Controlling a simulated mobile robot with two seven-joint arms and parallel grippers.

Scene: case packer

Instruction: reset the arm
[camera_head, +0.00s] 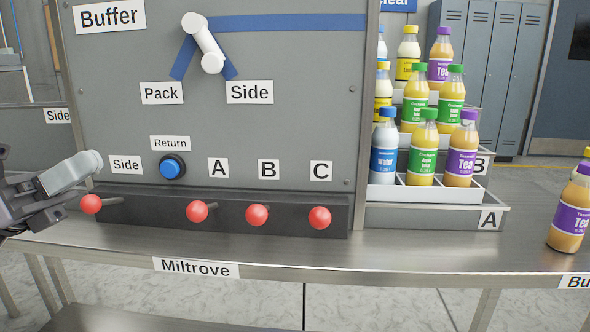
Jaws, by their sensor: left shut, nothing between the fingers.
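My left gripper (86,167) comes in from the left edge, its pale fingers shut and empty. The blue round Return button (171,168) is to the right of the fingertips. A white lever (203,42) is tilted on the panel above the Pack (161,93) and Side signs. My right gripper is out of view.
More red knobs stick out under labels A (218,168), B (268,169) and C (321,170). A tiered rack (400,217) of bottles stands at the right. A loose orange bottle (570,222) stands near the right edge. The metal counter (420,252) between is clear.

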